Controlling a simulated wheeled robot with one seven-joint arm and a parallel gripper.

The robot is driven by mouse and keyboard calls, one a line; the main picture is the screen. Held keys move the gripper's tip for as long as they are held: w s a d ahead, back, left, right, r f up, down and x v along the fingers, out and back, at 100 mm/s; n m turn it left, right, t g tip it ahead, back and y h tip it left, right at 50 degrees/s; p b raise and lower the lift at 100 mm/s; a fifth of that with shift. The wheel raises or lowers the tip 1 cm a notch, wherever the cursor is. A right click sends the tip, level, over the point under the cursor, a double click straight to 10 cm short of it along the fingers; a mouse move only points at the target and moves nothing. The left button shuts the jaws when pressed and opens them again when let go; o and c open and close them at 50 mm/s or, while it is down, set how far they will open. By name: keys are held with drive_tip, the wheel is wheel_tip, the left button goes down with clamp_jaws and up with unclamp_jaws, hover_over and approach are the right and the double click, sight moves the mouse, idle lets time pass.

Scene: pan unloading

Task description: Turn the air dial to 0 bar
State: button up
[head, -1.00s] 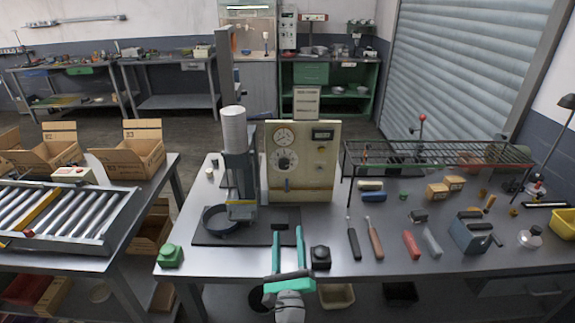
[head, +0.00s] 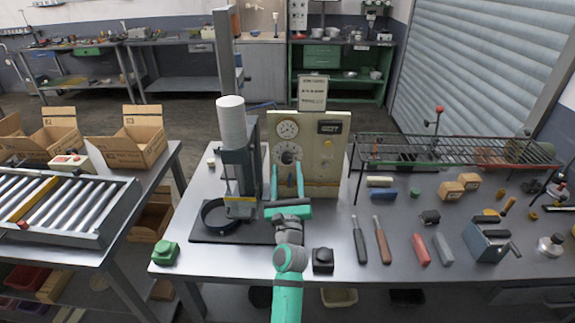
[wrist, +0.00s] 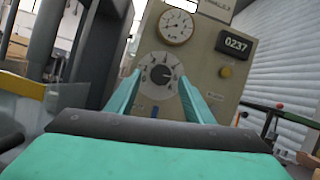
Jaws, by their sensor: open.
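The beige control panel (head: 322,160) stands upright at the back of the table. Its air dial (head: 287,153), a black knob on a pale round scale, sits below a round gauge (head: 288,129); it also shows in the wrist view (wrist: 161,74). The knob's pointer setting is too small to read surely. My gripper (head: 287,170) is open and empty, in front of the panel. In the wrist view its teal fingers (wrist: 157,97) reach up on either side of the dial's lower part. I cannot tell whether they touch the panel.
A display (wrist: 234,44) on the panel reads 0237, with a yellow button (wrist: 225,72) below it. A press with a white cylinder (head: 231,122) stands close on the left. A wire rack (head: 455,150) is on the right.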

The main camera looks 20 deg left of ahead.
sight(287, 161)
drive_tip(key=shift+x, duration=1.6)
drive_tip(key=c, duration=1.1)
drive_tip(key=shift+o, duration=0.3)
